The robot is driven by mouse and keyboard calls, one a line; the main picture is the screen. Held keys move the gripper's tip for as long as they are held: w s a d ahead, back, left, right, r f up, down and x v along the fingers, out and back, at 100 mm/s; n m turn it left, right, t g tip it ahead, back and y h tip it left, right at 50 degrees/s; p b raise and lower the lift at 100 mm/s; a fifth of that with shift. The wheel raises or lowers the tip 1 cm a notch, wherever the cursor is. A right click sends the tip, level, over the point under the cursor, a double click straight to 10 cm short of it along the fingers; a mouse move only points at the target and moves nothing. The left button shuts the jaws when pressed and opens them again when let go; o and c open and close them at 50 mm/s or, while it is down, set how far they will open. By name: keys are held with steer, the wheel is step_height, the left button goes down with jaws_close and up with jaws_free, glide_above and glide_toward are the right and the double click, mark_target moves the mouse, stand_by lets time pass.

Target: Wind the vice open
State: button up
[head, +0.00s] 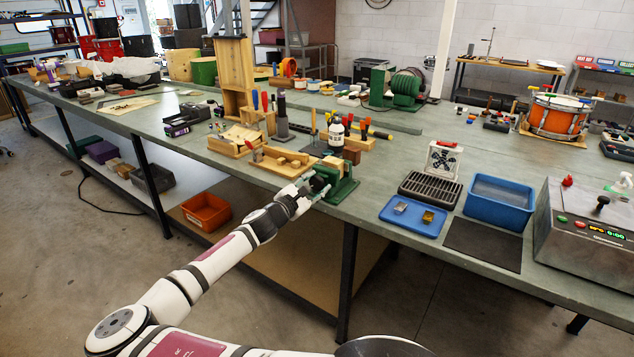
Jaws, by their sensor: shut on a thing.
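The green vice (345,188) is fixed at the front edge of the grey-green bench (450,155). Its jaw opening is too small to make out from here. My gripper (316,189) is at the vice's front left side, reaching in from the lower left. It is shut on a dark part at the vice's front, which looks like the vice handle (320,182). My fingers cover much of that handle, so its angle is hidden.
Wooden trays (281,163), a white bottle (336,132) and upright tools stand just behind the vice. A black rack (430,189), blue tray (412,217) and blue tub (499,202) lie to the right. An orange bin (206,212) sits on the lower shelf.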

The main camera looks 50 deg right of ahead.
steer(key=shift+n, duration=0.3)
steer(key=o, duration=1.2)
steer(key=shift+c, duration=0.2)
steer(key=s+a, duration=0.1)
steer(key=a, duration=1.1)
